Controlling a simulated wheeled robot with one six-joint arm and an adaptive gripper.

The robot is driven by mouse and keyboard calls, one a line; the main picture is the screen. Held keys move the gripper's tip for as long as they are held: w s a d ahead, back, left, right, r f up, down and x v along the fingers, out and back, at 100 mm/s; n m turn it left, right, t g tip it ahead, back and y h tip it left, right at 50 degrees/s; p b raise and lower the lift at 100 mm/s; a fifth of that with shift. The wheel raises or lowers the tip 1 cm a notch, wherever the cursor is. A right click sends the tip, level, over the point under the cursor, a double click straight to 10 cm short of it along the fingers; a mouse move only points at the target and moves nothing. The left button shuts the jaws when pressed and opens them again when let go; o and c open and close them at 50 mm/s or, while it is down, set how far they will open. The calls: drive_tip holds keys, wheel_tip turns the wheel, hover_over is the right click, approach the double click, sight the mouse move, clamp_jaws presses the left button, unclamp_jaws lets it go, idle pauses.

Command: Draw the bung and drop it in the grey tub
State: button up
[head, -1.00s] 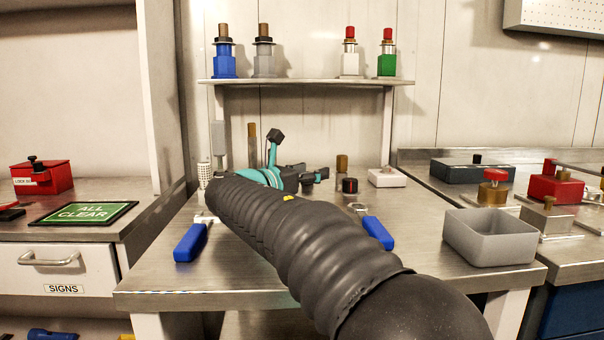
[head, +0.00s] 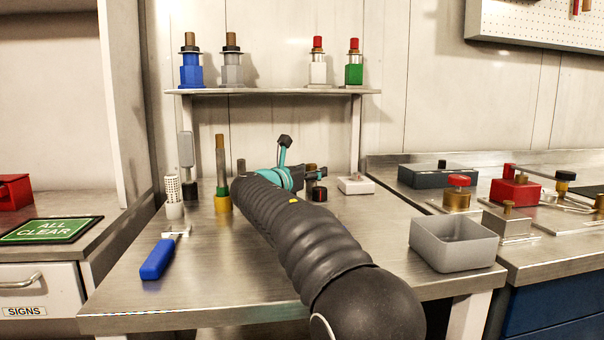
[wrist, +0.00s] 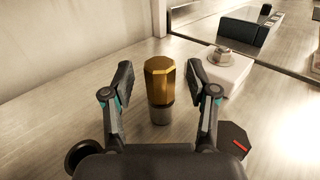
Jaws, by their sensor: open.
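A brass many-sided plug, which looks like the bung (wrist: 160,80), stands upright on a grey round base in the wrist view. My gripper (wrist: 159,88) is open, with one finger on each side of the plug and a visible gap to both. In the head view my gripper (head: 311,175) is at the back of the steel bench and partly covers the brass plug (head: 311,167). The grey tub (head: 452,257) stands open at the bench's right front, and the part of its inside that shows looks empty.
A white block with a hex nut (wrist: 221,70) stands right of the plug, and a black knob with a red mark (wrist: 235,143) is close in front. A blue-handled tool (head: 158,258) lies front left. Bottle-like fittings stand on the shelf (head: 275,91) above.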

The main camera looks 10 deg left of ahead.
sight(311, 164)
drive_tip(key=shift+w+d, duration=0.15)
drive_tip(key=shift+w, duration=0.1)
clamp_jaws()
drive_tip(key=c, duration=0.9)
unclamp_jaws()
clamp_jaws()
drive_tip(key=shift+r+p, duration=0.9)
drive_tip(key=shift+r, duration=1.85)
